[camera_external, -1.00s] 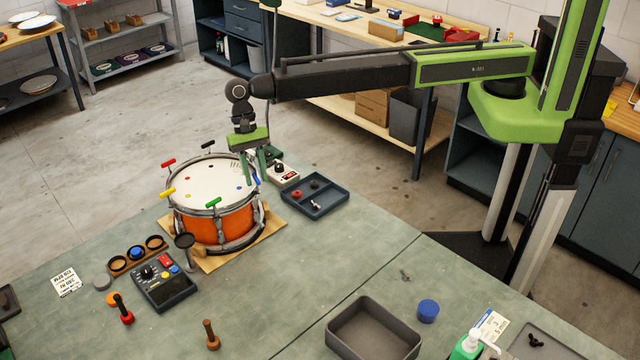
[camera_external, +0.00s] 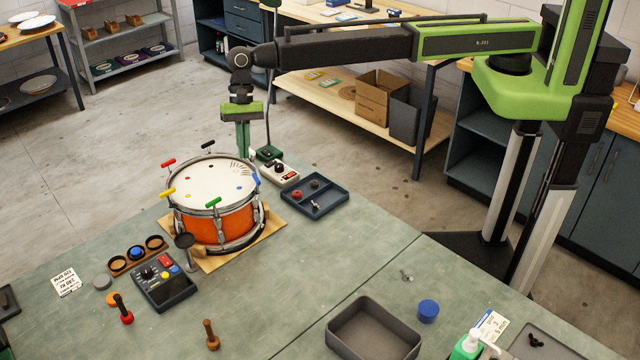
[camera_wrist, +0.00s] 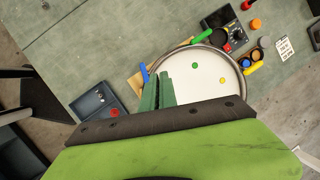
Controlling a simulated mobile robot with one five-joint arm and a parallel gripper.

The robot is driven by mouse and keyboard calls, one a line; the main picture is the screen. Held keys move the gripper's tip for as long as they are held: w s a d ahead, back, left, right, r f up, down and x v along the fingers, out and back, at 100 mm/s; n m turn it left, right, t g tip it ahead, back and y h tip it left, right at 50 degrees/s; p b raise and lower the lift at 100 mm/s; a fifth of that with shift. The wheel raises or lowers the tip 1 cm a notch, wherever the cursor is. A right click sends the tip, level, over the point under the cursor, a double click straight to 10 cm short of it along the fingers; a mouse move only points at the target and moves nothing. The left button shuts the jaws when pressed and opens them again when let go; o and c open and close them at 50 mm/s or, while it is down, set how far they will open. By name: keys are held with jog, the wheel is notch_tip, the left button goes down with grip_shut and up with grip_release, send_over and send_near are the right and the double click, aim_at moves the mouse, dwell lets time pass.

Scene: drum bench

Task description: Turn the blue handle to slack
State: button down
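The drum (camera_external: 222,222) has an orange shell and a pale head with coloured dots. The blue handle (camera_external: 254,180) sits at the right side of its rim, lying at a slant. The blue handle also shows in the wrist view (camera_wrist: 144,73), just left of the fingertips. My gripper (camera_external: 243,154) is above the drum's far right rim, apart from the blue handle. Its green fingers point down and lie close together with nothing seen between them. In the wrist view my gripper (camera_wrist: 159,77) covers part of the drum head.
Other handles around the rim are red (camera_external: 168,162), black (camera_external: 208,146), yellow (camera_external: 167,193) and green (camera_external: 213,203). A white device (camera_external: 282,174) and a dark tray (camera_external: 316,207) stand right of the drum.

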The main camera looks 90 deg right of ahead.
aim_at(257, 182)
jog(key=s+d+f+t+b, duration=0.1)
jog(key=s+d+t+b, duration=0.3)
jog(key=s, duration=0.4)
jog(key=s+d+t+b, duration=0.3)
jog(key=s+t, duration=0.1)
jog(key=s, duration=0.4)
jog(key=w+a+f+b, duration=0.5)
jog(key=w+f+b, duration=0.1)
jog(key=w, duration=0.4)
jog(key=shift+w+f+b, duration=0.35)
jog(key=shift+f+b, duration=0.05)
jog(key=shift+b, duration=0.05)
jog(key=shift+w+d+n+g+y, duration=0.15)
jog(key=shift+n+y, duration=0.3)
jog(key=shift+n, duration=0.25)
jog(key=shift+w+d+n+g+y, duration=0.15)
jog(key=shift+n+y, duration=0.3)
jog(key=shift+n, duration=0.25)
